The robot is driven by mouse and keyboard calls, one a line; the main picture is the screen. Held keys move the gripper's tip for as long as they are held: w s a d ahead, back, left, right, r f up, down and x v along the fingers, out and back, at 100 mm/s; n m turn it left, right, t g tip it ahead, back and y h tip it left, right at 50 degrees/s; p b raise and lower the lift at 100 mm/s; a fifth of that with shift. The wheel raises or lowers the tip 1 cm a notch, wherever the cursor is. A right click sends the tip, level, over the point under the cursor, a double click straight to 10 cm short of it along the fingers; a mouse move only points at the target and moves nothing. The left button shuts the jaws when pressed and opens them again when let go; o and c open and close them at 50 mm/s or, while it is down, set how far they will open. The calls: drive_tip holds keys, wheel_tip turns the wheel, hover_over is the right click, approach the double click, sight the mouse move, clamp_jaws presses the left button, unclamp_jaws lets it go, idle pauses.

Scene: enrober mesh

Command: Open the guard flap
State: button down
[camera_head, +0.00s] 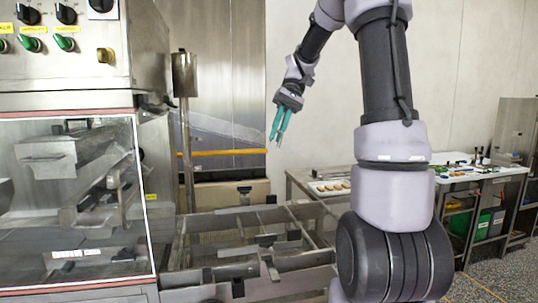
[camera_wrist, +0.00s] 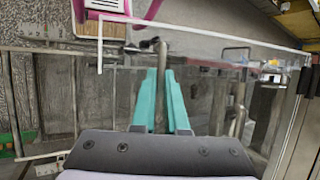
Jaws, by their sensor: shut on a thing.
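My gripper (camera_head: 276,138), with teal fingers, is raised in front of the back wall, right of the machine. In the wrist view my gripper (camera_wrist: 160,75) is shut on a grey metal bar, which looks like the flap's handle (camera_wrist: 161,52). The guard flap seems to be a clear pane with a pale edge (camera_wrist: 225,36) around this bar. In the head view a faint, tilted clear pane (camera_head: 222,126) reaches from the machine side toward my fingers; its outline is hard to make out. Its hinge is not clear.
The steel machine (camera_head: 135,50) with knobs and a clear, red-topped window (camera_head: 70,205) stands at left. A steel frame (camera_head: 215,222) with open bays lies below my gripper. A post (camera_head: 185,120) stands beside the machine. A table (camera_head: 480,176) with small items is at right.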

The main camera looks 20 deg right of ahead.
drive_tip(key=shift+d+r+h, duration=0.2)
drive_tip(key=shift+r+h, duration=0.1)
drive_tip(key=shift+r, duration=0.6)
drive_tip(key=shift+d+r+h, duration=0.15)
drive_tip(key=shift+r+h, duration=0.15)
drive_tip(key=shift+r, duration=0.6)
drive_tip(key=c, duration=1.2)
unclamp_jaws()
drive_tip(key=shift+c, duration=0.2)
drive_tip(key=v, duration=1)
drive_tip(key=shift+r, duration=0.35)
drive_tip(key=s+a+f+m+t+h, duration=0.1)
drive_tip(key=s+a+f+m+t, duration=0.1)
drive_tip(key=s+f+t, duration=0.3)
drive_tip(key=s+a+f+m+t+h, duration=0.1)
drive_tip(key=s+a+f+t, duration=0.3)
drive_tip(key=s, duration=0.9)
wheel_tip(320, 180, down, 3)
drive_tip(key=m+t, duration=0.1)
drive_tip(key=t, duration=0.1)
drive_tip(key=shift+s+t, duration=0.3)
drive_tip(key=shift+s, duration=0.05)
